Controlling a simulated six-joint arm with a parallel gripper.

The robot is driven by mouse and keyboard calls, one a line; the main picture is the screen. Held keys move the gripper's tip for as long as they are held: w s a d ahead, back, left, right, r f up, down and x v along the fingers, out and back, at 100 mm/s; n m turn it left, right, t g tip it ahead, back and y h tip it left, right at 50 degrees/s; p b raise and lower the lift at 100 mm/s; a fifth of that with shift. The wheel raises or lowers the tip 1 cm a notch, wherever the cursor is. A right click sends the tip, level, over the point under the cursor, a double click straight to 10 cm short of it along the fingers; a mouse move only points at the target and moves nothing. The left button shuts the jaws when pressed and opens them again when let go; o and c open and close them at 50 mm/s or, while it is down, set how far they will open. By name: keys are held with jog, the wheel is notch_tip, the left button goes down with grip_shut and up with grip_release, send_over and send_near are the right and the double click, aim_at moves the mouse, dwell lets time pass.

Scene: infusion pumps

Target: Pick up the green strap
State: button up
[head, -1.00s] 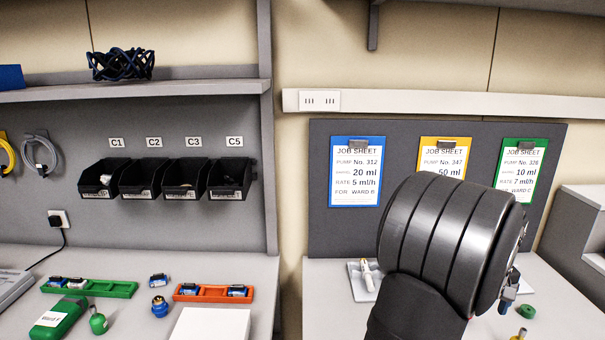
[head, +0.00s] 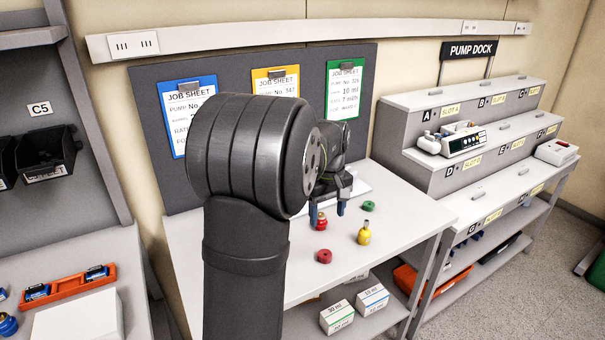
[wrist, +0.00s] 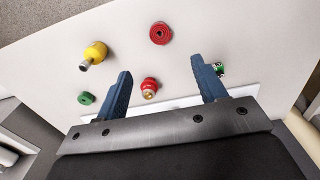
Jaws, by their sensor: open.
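The green strap (head: 369,206) is a small rolled coil on the white table, to the right of my gripper (head: 327,211) in the head view. In the wrist view the green strap (wrist: 86,98) lies at the left, outside the left finger. My gripper (wrist: 161,68) is open, with its blue fingers apart and nothing held. A red bottle (wrist: 150,87) shows between the fingers in the wrist view; its height relative to the fingertips is hard to tell.
A small green and white item (wrist: 219,69) lies by the right finger. A white tray (head: 355,184) is behind. The pump dock (head: 440,105) stands at the right.

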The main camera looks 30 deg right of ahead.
jog(key=m+t+h, duration=0.2)
jog(key=m+h, duration=0.2)
jog(key=m, duration=0.9)
send_over(369, 204)
jog(key=s+a, duration=0.1)
jog(key=a, duration=0.1)
notch_tip(369, 204, down, 9)
jog(key=shift+a, duration=0.15)
jog(key=x, duration=0.5)
jog(key=shift+s+f, duration=0.15)
jog(key=shift+s, duration=0.05)
jog(key=shift+a, duration=0.1)
jog(key=c, duration=1.1)
jog(key=shift+o, duration=0.2)
